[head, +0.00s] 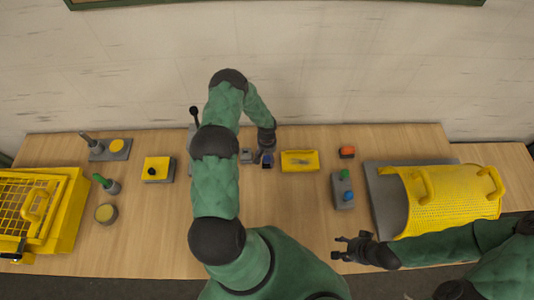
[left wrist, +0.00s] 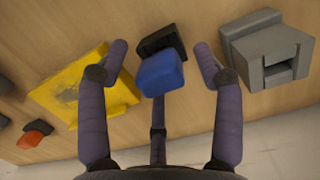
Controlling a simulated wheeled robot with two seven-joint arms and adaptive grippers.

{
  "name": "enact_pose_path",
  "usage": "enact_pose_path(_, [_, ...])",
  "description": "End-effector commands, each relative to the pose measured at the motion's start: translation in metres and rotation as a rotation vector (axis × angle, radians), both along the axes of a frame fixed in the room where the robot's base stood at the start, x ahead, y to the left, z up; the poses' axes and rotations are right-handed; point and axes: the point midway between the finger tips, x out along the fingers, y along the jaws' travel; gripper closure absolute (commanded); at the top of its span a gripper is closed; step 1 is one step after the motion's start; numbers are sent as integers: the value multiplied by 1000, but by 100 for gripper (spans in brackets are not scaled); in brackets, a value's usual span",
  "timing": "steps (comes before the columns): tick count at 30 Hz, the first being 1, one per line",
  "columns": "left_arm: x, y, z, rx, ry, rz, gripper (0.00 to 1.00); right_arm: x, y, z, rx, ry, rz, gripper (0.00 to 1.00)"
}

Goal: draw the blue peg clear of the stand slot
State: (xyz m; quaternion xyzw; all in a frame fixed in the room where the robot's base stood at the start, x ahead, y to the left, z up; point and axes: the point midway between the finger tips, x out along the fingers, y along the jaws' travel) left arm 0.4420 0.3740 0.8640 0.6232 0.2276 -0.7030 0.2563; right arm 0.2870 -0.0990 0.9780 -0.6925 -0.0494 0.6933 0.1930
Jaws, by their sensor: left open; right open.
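The blue peg (left wrist: 160,74) is a block with a flat face, between the spread fingers of my left gripper (left wrist: 161,52) in the left wrist view. It meets a small black stand (left wrist: 161,39); how deep it sits in the slot is hidden. In the head view the peg (head: 267,163) is a small dark blue patch at the table's middle, partly covered by my left gripper (head: 264,156). That gripper is open, with a gap between each finger and the peg. My right gripper (head: 352,248) is open and empty near the front edge, left of the yellow perforated cover.
A grey slotted block (left wrist: 266,52) stands close on one side of the peg, a yellow tray (left wrist: 85,85) on the other. A red-topped block (head: 347,152), a button box (head: 343,190) and a yellow perforated cover (head: 450,200) lie to the right. The front middle is clear.

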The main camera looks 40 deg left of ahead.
Motion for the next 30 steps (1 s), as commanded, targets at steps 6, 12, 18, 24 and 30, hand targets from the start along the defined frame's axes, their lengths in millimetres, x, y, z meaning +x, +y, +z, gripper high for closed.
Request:
enact_pose_path(6, [0,0,-3,0,0,1,33,0,0,0,0,0,0,48])
enact_pose_path(12, [-1,0,-3,0,0,1,50,0,0,0,0,0,0,48])
enact_pose_path(18, [-1,-1,-3,0,0,1,100,0,0,0,0,0,0,48])
enact_pose_path(24, [-1,-1,-4,-1,2,0,100,0,0,0,0,0,0,48])
enact_pose_path(30, [-1,-2,2,-3,2,-1,100,0,0,3,0,0,0,48])
